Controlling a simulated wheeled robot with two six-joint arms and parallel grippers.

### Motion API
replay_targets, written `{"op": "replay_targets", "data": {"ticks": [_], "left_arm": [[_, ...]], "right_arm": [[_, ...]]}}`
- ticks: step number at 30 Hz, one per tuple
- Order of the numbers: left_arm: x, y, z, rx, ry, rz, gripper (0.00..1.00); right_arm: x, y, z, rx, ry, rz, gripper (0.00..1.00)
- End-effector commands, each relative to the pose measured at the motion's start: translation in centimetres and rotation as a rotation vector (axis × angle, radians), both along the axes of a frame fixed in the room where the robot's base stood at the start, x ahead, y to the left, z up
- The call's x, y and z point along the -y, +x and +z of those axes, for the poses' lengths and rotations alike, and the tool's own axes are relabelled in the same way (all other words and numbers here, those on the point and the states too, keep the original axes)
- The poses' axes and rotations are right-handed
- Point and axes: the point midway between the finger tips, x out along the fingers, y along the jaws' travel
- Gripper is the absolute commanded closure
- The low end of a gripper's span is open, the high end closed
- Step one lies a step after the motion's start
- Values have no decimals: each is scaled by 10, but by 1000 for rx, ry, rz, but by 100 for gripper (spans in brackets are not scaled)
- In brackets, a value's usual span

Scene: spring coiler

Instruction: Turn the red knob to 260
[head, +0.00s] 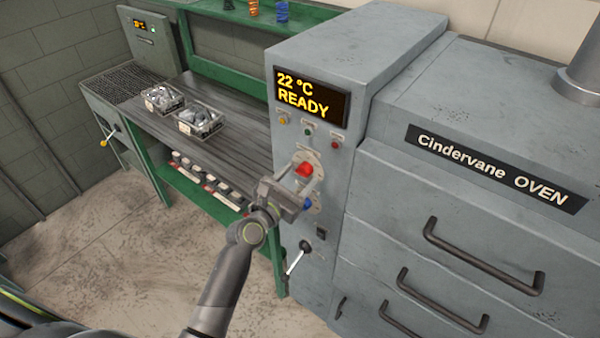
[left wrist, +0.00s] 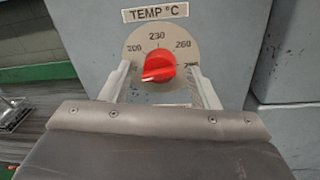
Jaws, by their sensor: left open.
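The red knob (head: 304,169) is on the grey control column of the oven, below the display. In the left wrist view the knob (left wrist: 160,66) sits on a beige dial (left wrist: 158,42) labelled TEMP °C. The marks 200, 230 and 260 are readable; the lowest marks at each side are partly hidden by the fingers. The knob's white pointer points to the lower left, below 200. My left gripper (head: 302,183) is open in front of the dial, one finger on each side of the knob, with visible gaps between. My right gripper is not in view.
The display (head: 311,98) reads 22 °C READY. A blue knob (head: 308,204) is just below the gripper, and a lever (head: 297,257) is lower on the column. Oven drawers with handles (head: 480,262) are at right. A bench (head: 215,100) with two trays is at left.

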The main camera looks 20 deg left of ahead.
Motion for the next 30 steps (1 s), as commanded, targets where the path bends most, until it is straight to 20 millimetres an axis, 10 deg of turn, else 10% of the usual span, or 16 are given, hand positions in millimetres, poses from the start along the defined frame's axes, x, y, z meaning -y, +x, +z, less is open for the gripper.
{"op": "replay_targets", "data": {"ticks": [13,23,30], "left_arm": [[3,10,0,0,0,1,45],[3,10,0,0,0,0,87],[3,10,-1,6,18,0,88]], "right_arm": [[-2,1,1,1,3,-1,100],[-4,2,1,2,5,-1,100],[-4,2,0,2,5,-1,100]]}}
